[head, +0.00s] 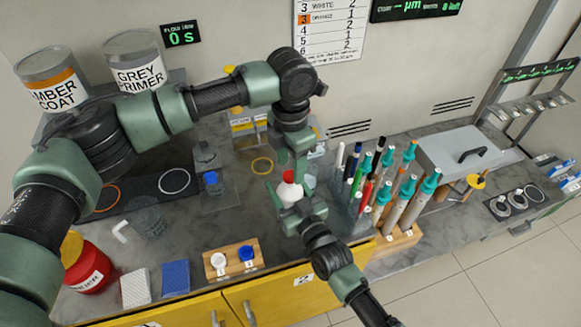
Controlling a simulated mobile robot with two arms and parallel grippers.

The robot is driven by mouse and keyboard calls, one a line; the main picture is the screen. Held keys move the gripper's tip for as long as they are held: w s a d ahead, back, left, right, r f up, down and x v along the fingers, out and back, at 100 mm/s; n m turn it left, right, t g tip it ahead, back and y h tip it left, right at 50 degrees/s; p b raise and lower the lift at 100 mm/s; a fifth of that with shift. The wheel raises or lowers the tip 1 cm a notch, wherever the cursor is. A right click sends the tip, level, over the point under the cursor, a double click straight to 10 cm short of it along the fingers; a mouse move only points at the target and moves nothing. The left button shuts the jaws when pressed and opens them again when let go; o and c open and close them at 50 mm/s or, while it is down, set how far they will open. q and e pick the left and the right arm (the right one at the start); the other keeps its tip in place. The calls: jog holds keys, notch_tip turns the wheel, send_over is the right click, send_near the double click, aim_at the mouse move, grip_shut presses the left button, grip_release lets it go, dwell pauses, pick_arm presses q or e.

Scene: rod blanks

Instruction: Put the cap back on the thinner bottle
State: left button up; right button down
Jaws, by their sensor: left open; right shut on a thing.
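A small white bottle (288,193) with a red top (289,177) stands near the middle of the counter, partly hidden by my grippers. My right gripper (294,208) reaches in from the lower right and is shut on the white bottle. My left gripper (287,163) comes down from above and is open, its fingers around or just above the red top; I cannot tell whether they touch it. Whether the red top is seated on the bottle is unclear. A wooden block (209,272) at the front holds a white cap-like piece (219,261) and a blue one (246,252).
A red container (88,272) with a partly hidden label, a clear mug (149,222), a white pad (135,288) and a blue pad (175,277) are at the left. A small blue-topped jar (211,182) stands behind. Racked rods and pens (400,205) crowd the right.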

pick_arm(q)
jog(key=shift+r, duration=1.45)
jog(key=shift+c, duration=0.3)
